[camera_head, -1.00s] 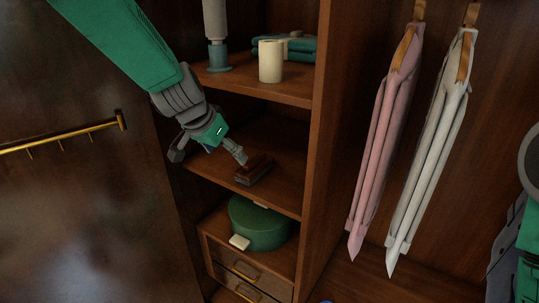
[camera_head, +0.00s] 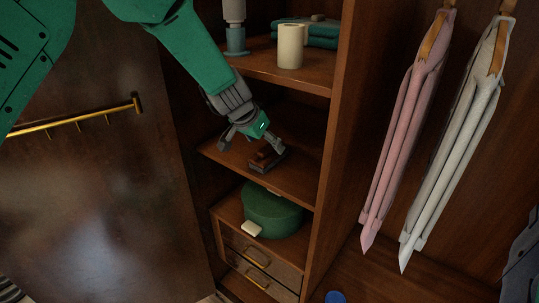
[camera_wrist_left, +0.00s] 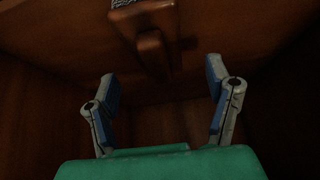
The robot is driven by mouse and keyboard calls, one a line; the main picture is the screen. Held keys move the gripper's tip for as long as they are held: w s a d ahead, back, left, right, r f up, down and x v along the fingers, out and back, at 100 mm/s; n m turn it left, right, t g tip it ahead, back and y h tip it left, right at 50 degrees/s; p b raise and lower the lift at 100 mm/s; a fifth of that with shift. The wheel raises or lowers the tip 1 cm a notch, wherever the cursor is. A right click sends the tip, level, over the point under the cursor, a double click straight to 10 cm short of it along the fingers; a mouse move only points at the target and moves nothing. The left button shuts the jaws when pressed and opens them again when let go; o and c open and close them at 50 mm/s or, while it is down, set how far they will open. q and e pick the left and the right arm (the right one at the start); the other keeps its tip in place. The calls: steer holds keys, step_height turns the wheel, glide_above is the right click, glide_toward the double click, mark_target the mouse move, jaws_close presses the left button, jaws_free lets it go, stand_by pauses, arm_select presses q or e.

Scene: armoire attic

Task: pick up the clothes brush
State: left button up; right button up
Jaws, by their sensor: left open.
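The clothes brush (camera_head: 267,157), a dark brown wooden piece, lies on the middle shelf (camera_head: 293,182) of the armoire. My left gripper (camera_head: 252,142) reaches into that compartment from the upper left. Its fingers are spread just above and beside the brush, and nothing is between them. In the left wrist view the brush (camera_wrist_left: 154,40) is at the top centre, beyond the two open fingertips (camera_wrist_left: 161,78). Its bristly part shows only at the top edge there. Whether a finger touches the brush is unclear. My right gripper is not in view.
The upper shelf (camera_head: 300,80) holds a cream cup (camera_head: 290,46) and folded teal cloths (camera_head: 318,36). Below are a green round box (camera_head: 271,211) and drawers (camera_head: 255,264). An upright panel (camera_head: 337,150) bounds the shelves; pink (camera_head: 402,130) and white (camera_head: 458,140) garments hang right.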

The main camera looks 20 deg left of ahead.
mark_target(269, 145)
arm_select(q)
steer(key=x, duration=0.4)
steer(key=shift+d+f, duration=0.15)
steer(key=c, duration=1.3)
steer(key=shift+c, duration=0.2)
steer(key=shift+r, duration=0.55)
steer(key=shift+s+r, duration=0.15)
steer(key=shift+r, duration=0.1)
steer(key=s+a+b, duration=0.1)
steer(key=s+a, duration=0.2)
steer(key=s, duration=0.5)
steer(key=s+a+b, duration=0.2)
steer(key=s+a, duration=0.1)
steer(key=s, duration=0.5)
steer(key=shift+s+a, duration=0.15)
steer(key=shift+s, duration=0.25)
